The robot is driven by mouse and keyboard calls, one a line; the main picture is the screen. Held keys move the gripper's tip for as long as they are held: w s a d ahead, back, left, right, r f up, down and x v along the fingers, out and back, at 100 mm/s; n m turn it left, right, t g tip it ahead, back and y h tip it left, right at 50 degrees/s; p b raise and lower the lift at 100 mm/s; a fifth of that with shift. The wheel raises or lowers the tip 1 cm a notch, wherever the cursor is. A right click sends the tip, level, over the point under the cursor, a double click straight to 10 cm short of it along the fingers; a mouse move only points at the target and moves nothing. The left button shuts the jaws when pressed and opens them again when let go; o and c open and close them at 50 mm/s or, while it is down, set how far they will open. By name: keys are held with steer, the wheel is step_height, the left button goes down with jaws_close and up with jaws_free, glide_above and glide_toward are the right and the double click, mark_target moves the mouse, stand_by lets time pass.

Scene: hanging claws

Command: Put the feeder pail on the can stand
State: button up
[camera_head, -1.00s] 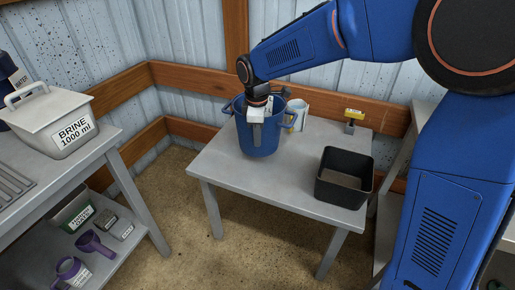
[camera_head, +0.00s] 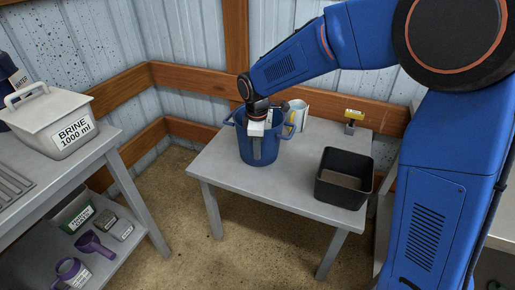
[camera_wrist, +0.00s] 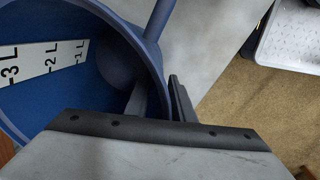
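The feeder pail (camera_head: 260,150) is blue, with side handles, and is upright at the left part of the small grey table, which I take as the can stand (camera_head: 290,194). I cannot tell for certain whether its base touches the top. My gripper (camera_head: 258,138) reaches down at the pail's near wall. In the wrist view my gripper (camera_wrist: 160,98) has one finger inside the pail and one outside, with the rim pinched between them. The pail's inside (camera_wrist: 85,85) shows a white litre scale.
A black open bin (camera_head: 343,178) stands at the table's right. A white jug (camera_head: 299,112) is behind the pail, and a yellow-topped item (camera_head: 353,118) is at the back. A left bench holds a brine container (camera_head: 57,118). The table's front middle is clear.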

steer(key=r, duration=0.7)
steer(key=s+r, duration=0.1)
steer(key=r, duration=0.3)
steer(key=shift+r, duration=0.6)
steer(key=shift+d, duration=0.1)
